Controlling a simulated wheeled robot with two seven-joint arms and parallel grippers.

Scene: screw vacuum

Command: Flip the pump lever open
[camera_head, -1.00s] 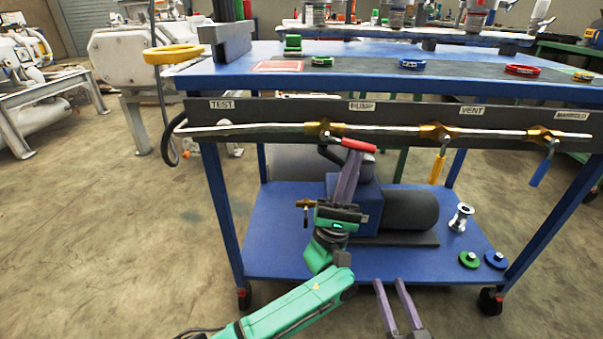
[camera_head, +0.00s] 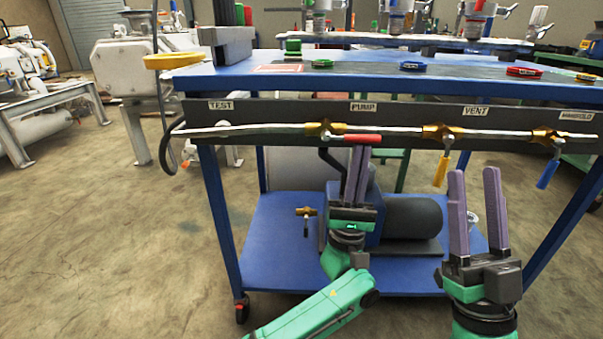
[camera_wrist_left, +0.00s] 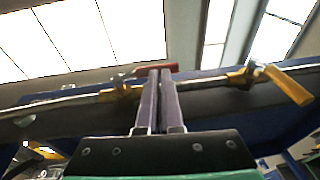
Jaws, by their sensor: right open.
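The pump lever has a red handle (camera_head: 362,138) on a brass valve (camera_head: 322,130) below the PUMP label. It points right, almost level along the pipe. My left gripper (camera_head: 361,150) has its fingers pointing up and close together, with their tips at the underside of the red handle. In the left wrist view, the fingertips (camera_wrist_left: 160,72) meet the red handle (camera_wrist_left: 150,71); the exact contact is hard to tell. My right gripper (camera_head: 474,170) is open and empty, fingers up, in front of the cart's right side and apart from the valves.
The vent valve (camera_head: 436,132) has a yellow handle (camera_head: 441,170) hanging down. The manifold valve's blue handle (camera_head: 547,173) also hangs down. The blue cart's top (camera_head: 230,74) lies above the pipe. A dark pump (camera_head: 412,222) sits on the lower shelf.

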